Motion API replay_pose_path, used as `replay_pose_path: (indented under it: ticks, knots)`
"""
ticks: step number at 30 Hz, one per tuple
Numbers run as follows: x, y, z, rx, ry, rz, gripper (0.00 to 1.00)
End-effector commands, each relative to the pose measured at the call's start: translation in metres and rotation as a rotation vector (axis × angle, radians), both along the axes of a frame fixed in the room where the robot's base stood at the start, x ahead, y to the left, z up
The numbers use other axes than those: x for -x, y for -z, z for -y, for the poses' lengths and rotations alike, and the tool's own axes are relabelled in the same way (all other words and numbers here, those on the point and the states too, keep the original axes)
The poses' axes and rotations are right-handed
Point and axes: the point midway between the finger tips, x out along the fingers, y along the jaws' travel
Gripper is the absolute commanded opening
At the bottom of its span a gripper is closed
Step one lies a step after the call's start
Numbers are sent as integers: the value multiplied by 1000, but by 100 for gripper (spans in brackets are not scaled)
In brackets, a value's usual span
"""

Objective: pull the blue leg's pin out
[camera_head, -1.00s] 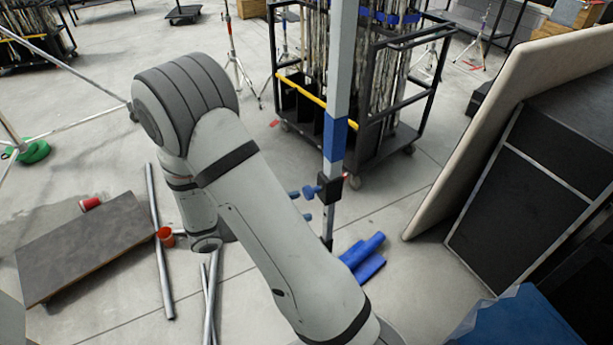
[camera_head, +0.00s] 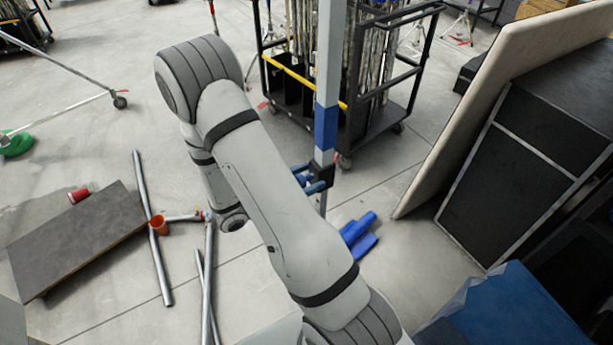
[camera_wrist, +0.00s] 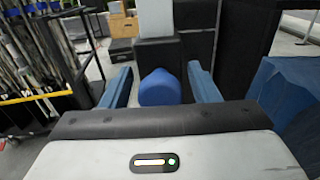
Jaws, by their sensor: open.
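The blue leg is a pale upright post with a blue band (camera_head: 326,127) in the head view. A black collar (camera_head: 327,174) sits on it below the band, and the same collar shows in the wrist view (camera_wrist: 158,52). A round blue knob (camera_wrist: 160,90), apparently the pin's head, sticks out of the collar toward me. My gripper (camera_head: 313,176) is open at the collar's left side. In the wrist view, its blue fingers stand either side of the knob, with a gap on each side. The pin's shaft is hidden.
A black wheeled cart (camera_head: 375,125) with hanging gear stands behind the leg. Blue pieces (camera_head: 358,235) lie on the floor near its foot. A large panel leans at the right (camera_head: 480,105). Metal pipes (camera_head: 152,225) and a grey board (camera_head: 75,240) lie at the left.

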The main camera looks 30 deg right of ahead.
Motion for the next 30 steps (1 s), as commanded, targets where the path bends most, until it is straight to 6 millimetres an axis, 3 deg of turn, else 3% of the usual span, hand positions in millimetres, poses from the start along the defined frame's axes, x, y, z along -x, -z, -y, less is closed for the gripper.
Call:
replay_pose_path:
  ticks: [4, 24, 30]
  knots:
    - [0, 0, 0, 0, 0, 0, 54]
    - [0, 0, -1, 0, -1, 1, 0]
    - [0, 0, -3, 0, 4, 2, 0]
